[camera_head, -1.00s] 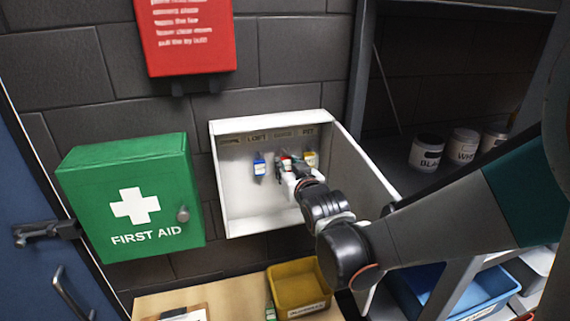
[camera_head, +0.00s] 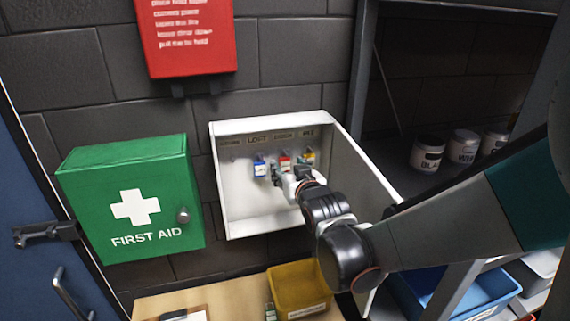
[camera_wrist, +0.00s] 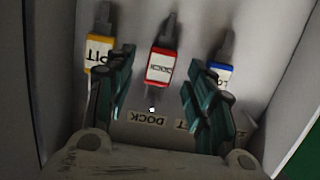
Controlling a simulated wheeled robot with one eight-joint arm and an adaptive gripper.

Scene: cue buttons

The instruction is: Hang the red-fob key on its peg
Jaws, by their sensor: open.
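The red-fob key (camera_head: 285,160) hangs in the white open cabinet (camera_head: 232,200), below the third label from the left. In the wrist view the red fob (camera_wrist: 160,66) shows a white tag, and the label by it reads DOCK (camera_wrist: 146,118). Its peg is not clear. My gripper (camera_head: 279,178) is just below and in front of the red fob in the head view. In the wrist view my gripper's green fingers (camera_wrist: 152,88) stand wide apart on both sides of the red fob, with clear gaps and nothing held.
A blue-fob key (camera_head: 260,167) hangs to the left under LOFT. A yellow-fob key (camera_head: 308,157) hangs to the right under PIT. In the wrist view the left finger is close to the yellow fob (camera_wrist: 99,52). The cabinet's side walls bound the space.

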